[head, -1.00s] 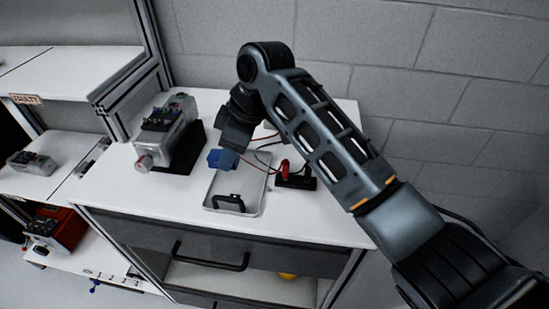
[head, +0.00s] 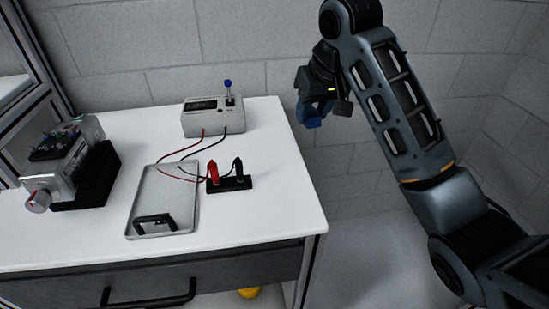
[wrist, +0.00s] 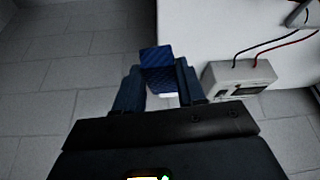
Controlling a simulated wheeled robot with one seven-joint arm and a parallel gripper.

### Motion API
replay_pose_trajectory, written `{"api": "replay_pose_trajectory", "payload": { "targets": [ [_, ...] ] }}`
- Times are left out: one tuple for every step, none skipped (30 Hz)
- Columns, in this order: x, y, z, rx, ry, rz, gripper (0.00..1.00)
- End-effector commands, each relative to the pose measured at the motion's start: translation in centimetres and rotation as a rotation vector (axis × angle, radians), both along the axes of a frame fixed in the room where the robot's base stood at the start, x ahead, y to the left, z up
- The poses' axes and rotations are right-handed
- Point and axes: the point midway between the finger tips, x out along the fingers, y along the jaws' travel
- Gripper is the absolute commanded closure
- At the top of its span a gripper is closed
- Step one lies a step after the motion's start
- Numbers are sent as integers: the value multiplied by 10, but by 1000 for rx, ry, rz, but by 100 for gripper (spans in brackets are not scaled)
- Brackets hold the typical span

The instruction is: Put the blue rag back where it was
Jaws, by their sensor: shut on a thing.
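The blue rag (wrist: 157,62) is held between the fingers of my gripper (wrist: 160,88) in the wrist view. In the head view the rag (head: 312,119) hangs as a small blue patch below my gripper (head: 318,108). My gripper is shut on it, past the right edge of the white bench top (head: 270,185), with the grey wall and floor behind. Part of the rag is hidden by the fingers.
On the bench stand a meter box (head: 213,117) with a blue-topped lever, a shallow grey tray (head: 180,190) with a black handle piece (head: 155,222), a black stand with red and black plugs (head: 229,183), and a servo motor (head: 62,170) at left. A yellow thing (head: 249,293) shows below.

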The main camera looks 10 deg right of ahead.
Motion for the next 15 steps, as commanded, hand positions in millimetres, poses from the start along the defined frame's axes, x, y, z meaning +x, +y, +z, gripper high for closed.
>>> {"api": "replay_pose_trajectory", "payload": {
  "targets": [
    [-2,-13,-1,-1,-3,-51,85],
    [-3,-19,0,0,-2,-79,85],
    [-4,-25,1,-1,-1,-108,85],
    [-4,-29,1,1,-1,-126,85],
    [-5,-32,2,0,-1,-141,85],
    [-5,-33,1,-1,0,-154,85],
    [-4,-33,1,0,1,-161,85],
    [-3,-31,-1,-1,1,-165,85],
    [-1,-27,-3,-2,2,-166,85],
    [1,-22,-6,-2,3,-166,85],
    [3,-17,-9,-1,3,-166,85],
    [6,-9,-14,-2,4,-164,85],
    [9,-4,-17,-2,4,-163,85],
    [12,2,-21,-2,4,-164,85],
    [16,10,-26,-2,4,-163,85]
  ]
}}
